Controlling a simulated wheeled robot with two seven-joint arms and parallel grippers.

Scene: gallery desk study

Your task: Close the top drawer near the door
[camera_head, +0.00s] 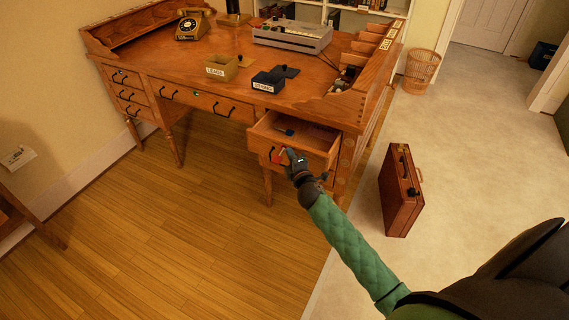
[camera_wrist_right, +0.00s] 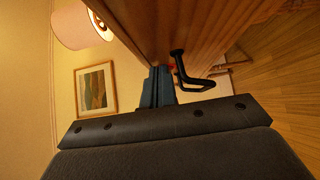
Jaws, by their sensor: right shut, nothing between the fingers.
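The top drawer (camera_head: 316,151) on the right side of the wooden desk stands pulled out, on the side nearer the doorway. A small blue item and some pale items lie inside it. My right gripper (camera_head: 280,157) is shut and empty, at the left part of the drawer's front. In the right wrist view, my gripper fingers (camera_wrist_right: 158,86) are together beside the black drawer handle (camera_wrist_right: 190,72) and close to the wooden drawer front (camera_wrist_right: 175,25). I cannot tell whether they touch it. My left gripper is not in view.
The desk top (camera_head: 210,85) holds a telephone (camera_head: 190,27), a grey device (camera_head: 292,37) and small labelled boxes. A brown briefcase (camera_head: 401,190) stands on the pale carpet right of my arm. A wicker basket (camera_head: 420,72) stands beyond the desk. The wooden floor left of the drawer is clear.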

